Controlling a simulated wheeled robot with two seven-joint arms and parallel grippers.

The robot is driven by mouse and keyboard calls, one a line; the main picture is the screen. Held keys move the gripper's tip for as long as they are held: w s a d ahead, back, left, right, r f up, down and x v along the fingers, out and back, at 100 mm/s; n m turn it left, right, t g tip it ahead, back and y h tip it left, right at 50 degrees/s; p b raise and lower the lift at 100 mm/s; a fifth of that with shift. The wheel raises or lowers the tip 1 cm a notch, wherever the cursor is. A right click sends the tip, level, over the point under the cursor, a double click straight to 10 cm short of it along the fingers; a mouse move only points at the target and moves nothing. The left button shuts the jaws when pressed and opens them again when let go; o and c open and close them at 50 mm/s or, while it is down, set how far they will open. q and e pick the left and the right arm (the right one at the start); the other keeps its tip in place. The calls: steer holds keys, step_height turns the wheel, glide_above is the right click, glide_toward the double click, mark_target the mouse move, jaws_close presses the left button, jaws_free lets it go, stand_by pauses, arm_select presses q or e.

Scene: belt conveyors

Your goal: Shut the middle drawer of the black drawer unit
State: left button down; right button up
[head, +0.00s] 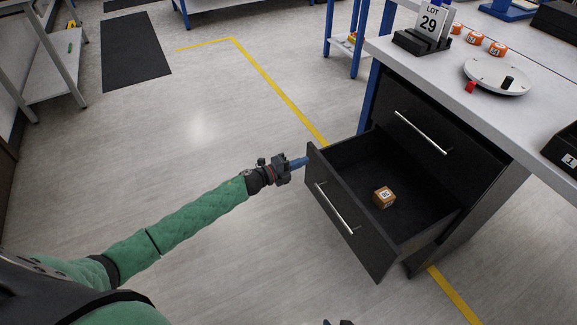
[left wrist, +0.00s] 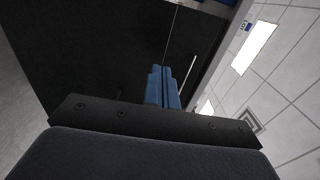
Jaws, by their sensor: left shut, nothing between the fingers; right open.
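The black drawer unit (head: 478,205) stands under the workbench at the right. Its open drawer (head: 350,222), below a closed top drawer (head: 440,128), is pulled well out, with a silver bar handle on its front. A small brown box with a printed label (head: 384,197) lies inside it. My left gripper (head: 305,162) is shut and empty, its blue fingertips at the upper left corner of the open drawer's front; contact is unclear. In the left wrist view the shut fingers (left wrist: 164,88) point toward a black panel. Only the tips of my right gripper (head: 337,322) show at the bottom edge.
The workbench top (head: 440,75) carries a LOT 29 holder (head: 425,30), orange rolls, a round grey plate (head: 497,76) and a black bin (head: 563,150). Clear floor with yellow lines lies left of the drawer. A grey shelf table (head: 50,70) stands at far left.

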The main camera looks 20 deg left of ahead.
mark_target(317, 156)
arm_select(q)
steer(key=shift+x, duration=1.15)
steer(key=shift+w+d, duration=0.3)
steer(key=shift+w, duration=0.05)
steer(key=shift+d, duration=0.1)
arm_select(e)
step_height(317, 156, up, 2)
steer(key=shift+r, duration=0.2)
arm_select(q)
steer(key=shift+w, duration=0.1)
arm_select(e)
steer(key=shift+f, duration=0.1)
